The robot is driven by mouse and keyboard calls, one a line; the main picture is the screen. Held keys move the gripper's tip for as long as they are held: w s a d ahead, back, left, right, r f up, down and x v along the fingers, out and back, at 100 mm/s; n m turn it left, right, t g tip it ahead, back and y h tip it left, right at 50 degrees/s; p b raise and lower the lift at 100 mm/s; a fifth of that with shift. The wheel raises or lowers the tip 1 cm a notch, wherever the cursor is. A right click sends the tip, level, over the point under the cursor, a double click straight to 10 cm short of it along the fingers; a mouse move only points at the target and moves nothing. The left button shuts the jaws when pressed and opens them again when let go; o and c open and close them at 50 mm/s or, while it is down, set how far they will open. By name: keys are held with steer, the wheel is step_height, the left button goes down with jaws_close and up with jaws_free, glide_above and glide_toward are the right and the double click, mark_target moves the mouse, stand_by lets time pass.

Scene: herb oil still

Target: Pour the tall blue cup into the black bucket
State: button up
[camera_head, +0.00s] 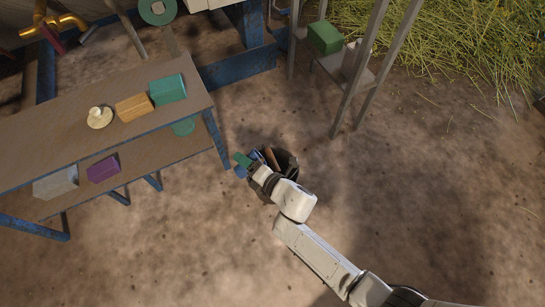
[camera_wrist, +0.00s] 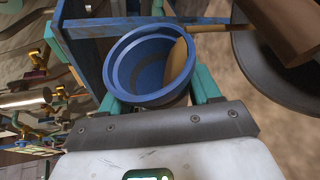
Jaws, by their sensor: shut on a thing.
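The blue cup (camera_wrist: 123,75) is between the teal fingers of my gripper (camera_wrist: 152,92) in the wrist view. My gripper is shut on it. The cup's open mouth shows, and a tan, flat-looking piece (camera_wrist: 177,60) lies at the right of its inside. In the head view my gripper (camera_head: 246,164) is at the left side of the black bucket (camera_head: 288,160), with blue bits of the cup showing beside it. The bucket stands on the ground, partly hidden by my arm. Its dark rim and wall (camera_wrist: 258,70) show at the right of the wrist view.
A brown piece (camera_head: 272,157) sticks up in the bucket. The two-level bench (camera_head: 60,135) at left holds a teal box (camera_head: 168,89), a wooden block (camera_head: 134,107) and, lower down, a purple box (camera_head: 103,168). A metal stand (camera_head: 345,68) with a green box (camera_head: 325,38) is behind. Ground at right is clear.

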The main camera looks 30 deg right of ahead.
steer(key=shift+r+m+p, duration=0.35)
steer(key=shift+m+p, duration=0.05)
steer(key=shift+p, duration=0.4)
steer(key=shift+d+r+m+y+p, duration=0.2)
steer(key=shift+d+m+y+p, duration=0.2)
steer(key=shift+d, duration=0.1)
steer(key=shift+d+r+m+y+p, duration=0.2)
steer(key=shift+d+m+y+p, duration=0.15)
steer(key=shift+d, duration=0.1)
stand_by(0.8)
steer(key=shift+a, duration=0.1)
steer(key=a+f+n+h+b, duration=0.1)
steer(key=b, duration=0.1)
steer(key=shift+a+f+n+b, duration=0.3)
steer(key=shift+a+n+b, duration=0.05)
steer(key=shift+a, duration=0.05)
steer(key=shift+r, duration=0.2)
steer(key=shift+f+h, duration=0.1)
steer(key=shift+h, duration=0.15)
